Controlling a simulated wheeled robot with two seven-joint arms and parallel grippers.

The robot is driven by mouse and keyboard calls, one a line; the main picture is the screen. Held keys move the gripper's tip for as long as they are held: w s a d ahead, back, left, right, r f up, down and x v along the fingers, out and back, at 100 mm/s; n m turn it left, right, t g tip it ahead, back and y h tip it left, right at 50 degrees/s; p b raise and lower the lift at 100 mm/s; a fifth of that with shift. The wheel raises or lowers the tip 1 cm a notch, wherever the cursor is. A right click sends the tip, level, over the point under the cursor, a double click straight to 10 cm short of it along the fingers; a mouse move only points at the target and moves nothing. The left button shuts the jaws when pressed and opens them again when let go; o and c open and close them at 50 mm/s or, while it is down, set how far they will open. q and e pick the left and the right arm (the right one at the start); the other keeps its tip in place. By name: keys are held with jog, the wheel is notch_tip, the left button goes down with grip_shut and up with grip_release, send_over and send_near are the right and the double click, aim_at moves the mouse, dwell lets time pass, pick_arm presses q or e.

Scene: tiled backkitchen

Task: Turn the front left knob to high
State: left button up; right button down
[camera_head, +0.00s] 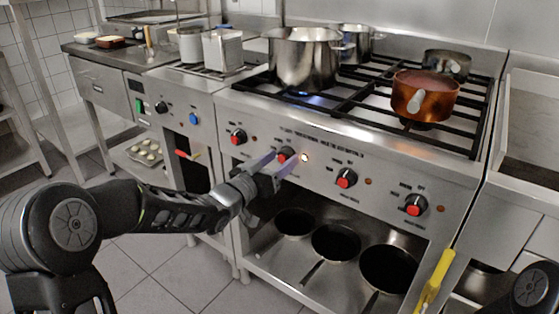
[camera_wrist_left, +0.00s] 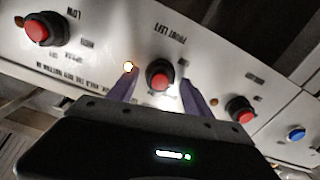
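The front left knob (camera_head: 286,153) is red-faced with a dark skirt, on the steel front panel of the stove (camera_head: 325,170). In the left wrist view the knob (camera_wrist_left: 160,75) appears beside upside-down "FRONT LEFT" lettering. My left gripper (camera_head: 276,166) is at the panel; its two purple fingers stand on either side of the knob. In the wrist view the gripper (camera_wrist_left: 158,80) shows a small gap between each finger and the knob, so it looks open around it. A lit indicator lamp (camera_head: 305,157) is beside the knob. My right gripper is out of view.
Other red knobs (camera_head: 346,178) line the panel. A large steel pot (camera_head: 303,58) stands over a blue flame (camera_head: 313,99); a copper pot (camera_head: 424,97) stands at the right. Pans (camera_head: 336,243) sit on the shelf below. A yellow handle-like item (camera_head: 435,280) is lower right.

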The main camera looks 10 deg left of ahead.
pick_arm(q)
jog(key=v, duration=0.8)
jog(key=shift+p, duration=0.45)
jog(key=shift+w+f, duration=0.1)
jog(key=s+d+f+n+g+y, duration=0.1)
jog(key=s+f+n+g+y, duration=0.2)
jog(key=f, duration=1)
jog(key=s+d+f+g+y, duration=0.15)
jog(key=s+f+g, duration=0.3)
jog(key=f, duration=0.85)
jog(key=s+d+f+g+h, duration=0.1)
jog(key=s+d+f+g, duration=0.4)
jog(key=s+f, duration=0.6)
jog(key=s+d+f+g+h, duration=0.1)
jog(key=s+d+f+g, duration=0.45)
jog(key=s, duration=1.05)
notch_tip(320, 180, up, 21)
jog(key=w+t+p, duration=0.1)
jog(key=t+p, duration=0.1)
jog(key=p, duration=2)
jog(key=shift+d+n, duration=0.25)
jog(key=shift+n, duration=0.15)
